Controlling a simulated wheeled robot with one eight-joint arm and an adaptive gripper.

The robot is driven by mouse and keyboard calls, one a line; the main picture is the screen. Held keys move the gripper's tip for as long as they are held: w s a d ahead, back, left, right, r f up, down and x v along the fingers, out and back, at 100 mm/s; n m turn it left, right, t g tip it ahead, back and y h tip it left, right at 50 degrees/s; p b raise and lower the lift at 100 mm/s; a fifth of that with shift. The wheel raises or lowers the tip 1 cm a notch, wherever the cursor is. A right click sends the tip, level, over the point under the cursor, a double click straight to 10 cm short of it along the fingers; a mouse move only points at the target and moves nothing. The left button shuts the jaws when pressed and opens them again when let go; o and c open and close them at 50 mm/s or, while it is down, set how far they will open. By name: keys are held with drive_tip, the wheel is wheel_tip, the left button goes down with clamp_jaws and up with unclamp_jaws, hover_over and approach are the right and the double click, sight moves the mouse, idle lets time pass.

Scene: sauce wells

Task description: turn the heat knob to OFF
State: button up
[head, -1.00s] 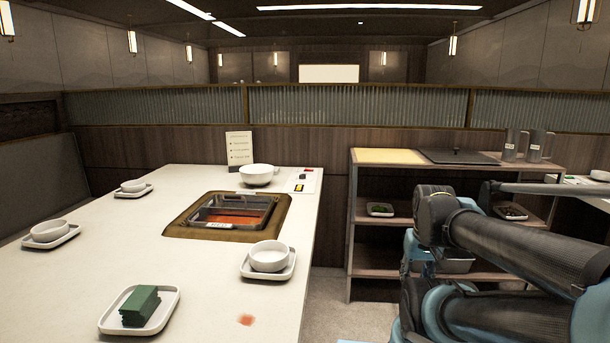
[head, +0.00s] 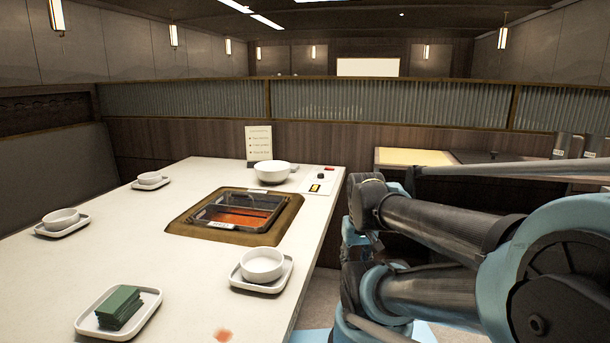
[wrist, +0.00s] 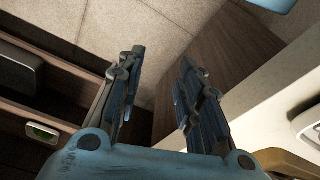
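A small pale control panel (head: 319,184) lies on the table's far right corner. It carries a small red part (head: 328,170), a dark part, and a yellow-and-black label (head: 314,188). Which part is the heat knob, and where it points, is too small to tell. The hot pot (head: 238,213) with red broth is set into the table left of the panel. My gripper (wrist: 161,58) is open and empty in the wrist view, its fingers apart over the floor beside the table. In the head view my arm is right of the table, and I cannot make out the fingers.
A white bowl (head: 271,173) and a menu card (head: 259,144) stand left of the panel. A bowl on a tray (head: 262,265) sits near the right table edge (head: 297,309). A tray with green napkins (head: 119,308) is in front.

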drive_tip(key=shift+w, duration=0.15)
drive_tip(key=shift+o, duration=2.1)
drive_tip(key=r, duration=0.2)
drive_tip(key=w+r, duration=0.1)
drive_tip(key=shift+a+r, duration=0.25)
drive_tip(key=shift+r, duration=0.05)
drive_tip(key=w+r+m, duration=0.2)
drive_tip(key=w+r, duration=0.6)
drive_tip(key=w, duration=0.3)
drive_tip(key=w+r+m, duration=0.1)
drive_tip(key=w+r, duration=0.6)
drive_tip(key=w, duration=0.4)
drive_tip(key=w+r+m, duration=0.2)
drive_tip(key=w+r, duration=0.6)
drive_tip(key=w, duration=0.3)
drive_tip(key=m+g, duration=0.2)
drive_tip(key=m, duration=0.3)
hover_over(321, 174)
wheel_tip(321, 174, down, 7)
wheel_tip(321, 174, down, 17)
drive_tip(key=shift+w+d+r, duration=0.1)
drive_tip(key=shift+w+r, duration=0.05)
drive_tip(key=shift+r, duration=0.05)
